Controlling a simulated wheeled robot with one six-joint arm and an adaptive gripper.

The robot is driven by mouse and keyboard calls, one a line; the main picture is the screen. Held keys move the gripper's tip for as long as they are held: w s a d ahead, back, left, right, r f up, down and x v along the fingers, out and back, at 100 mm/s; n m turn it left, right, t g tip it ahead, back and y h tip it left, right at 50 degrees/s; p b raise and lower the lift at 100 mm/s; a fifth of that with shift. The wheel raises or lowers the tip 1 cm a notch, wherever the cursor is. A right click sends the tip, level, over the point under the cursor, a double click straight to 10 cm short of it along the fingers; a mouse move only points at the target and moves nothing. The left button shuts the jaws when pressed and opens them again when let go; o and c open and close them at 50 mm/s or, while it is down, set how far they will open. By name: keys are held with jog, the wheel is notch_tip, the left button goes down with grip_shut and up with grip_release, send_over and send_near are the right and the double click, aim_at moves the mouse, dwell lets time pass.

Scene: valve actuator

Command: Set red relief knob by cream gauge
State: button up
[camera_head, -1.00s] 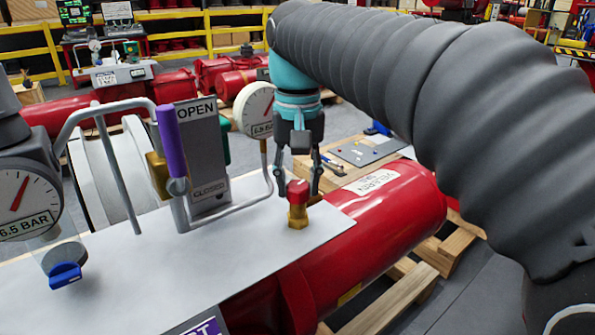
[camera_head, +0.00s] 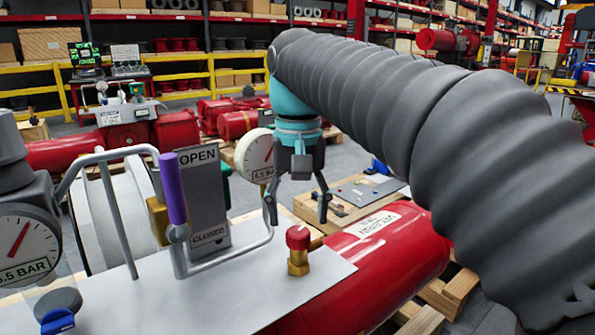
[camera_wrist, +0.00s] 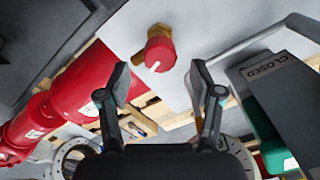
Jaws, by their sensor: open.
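The red relief knob (camera_head: 298,237) sits on a brass fitting (camera_head: 298,262) on the grey plate. In the wrist view the red knob (camera_wrist: 160,53) shows a white mark on its face, ahead of and between the fingertips. My gripper (camera_head: 298,212) is open and empty, its fingers spread above the knob and apart from it; it also shows in the wrist view (camera_wrist: 160,80). The cream gauge (camera_head: 254,156) stands just left of my gripper, labelled 6.5 BAR, with a red needle partly seen. Its right side is hidden by my gripper.
A purple-handled lever (camera_head: 172,188) stands before the OPEN/CLOSED plate (camera_head: 204,196). A bent grey pipe runs near the knob. Another 6.5 BAR gauge (camera_head: 22,245) is at the left, with a blue-handled part (camera_head: 57,321) below. A red cylinder (camera_head: 385,255) lies to the right.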

aim_at(298, 230)
notch_tip(298, 230, up, 9)
dwell(0.4)
jog(key=s+d+f+t, duration=0.2)
jog(key=s+d+f, duration=0.2)
jog(key=f, duration=0.5)
jog(key=s+d+f+t, duration=0.1)
jog(key=s+d+f, duration=0.3)
jog(key=f, duration=0.5)
jog(key=s+d+f+t, duration=0.2)
jog(key=s+d+f, duration=0.2)
jog(key=f, duration=0.5)
jog(key=shift+s+d+t, duration=0.3)
jog(key=shift+s, duration=0.55)
jog(key=shift+f, duration=0.1)
jog(key=shift+c, duration=0.3)
dwell(1.3)
